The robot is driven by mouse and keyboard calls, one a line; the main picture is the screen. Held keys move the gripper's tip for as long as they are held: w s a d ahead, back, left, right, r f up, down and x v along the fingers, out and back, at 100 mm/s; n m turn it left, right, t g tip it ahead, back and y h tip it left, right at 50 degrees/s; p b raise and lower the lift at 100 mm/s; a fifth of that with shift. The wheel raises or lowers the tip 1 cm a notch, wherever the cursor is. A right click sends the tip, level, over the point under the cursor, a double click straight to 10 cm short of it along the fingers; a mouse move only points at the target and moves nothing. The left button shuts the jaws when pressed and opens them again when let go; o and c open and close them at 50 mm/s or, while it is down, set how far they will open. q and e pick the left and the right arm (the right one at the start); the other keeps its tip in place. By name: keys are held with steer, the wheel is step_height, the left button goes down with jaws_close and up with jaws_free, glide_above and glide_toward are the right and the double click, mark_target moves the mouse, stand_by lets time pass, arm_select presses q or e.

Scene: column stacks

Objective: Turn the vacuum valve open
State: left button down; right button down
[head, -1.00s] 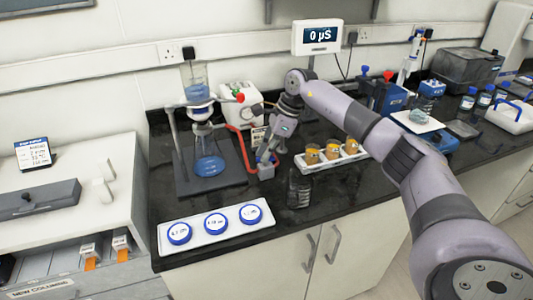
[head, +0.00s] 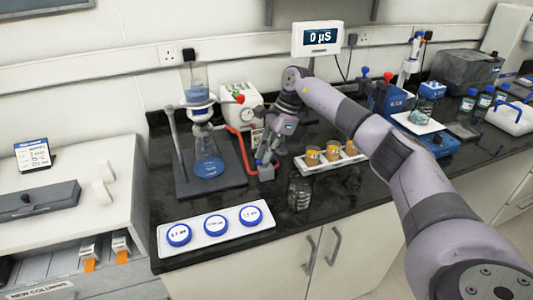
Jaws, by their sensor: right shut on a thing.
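The vacuum valve (head: 266,173) is a small grey block on the black bench, at the end of the red tubing (head: 240,150) in the head view. My right gripper (head: 266,160) points down over it, shut on the valve's handle. The fingers hide most of the handle, so I cannot tell its exact angle. The filter flask (head: 208,163) with blue liquid stands left of the valve on a dark stand base. The white pump (head: 240,104) with a round gauge stands behind. My left gripper is not in view.
A white rack (head: 328,163) with several amber-filled cups sits just right of the gripper. A white tray with blue-rimmed discs (head: 213,243) lies at the front. A clear glass vessel (head: 299,192) stands near the front edge. A display (head: 318,37) reads 0 µS.

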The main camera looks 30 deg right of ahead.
steer(key=c, duration=1.7)
jaws_free()
steer(key=v, duration=1.2)
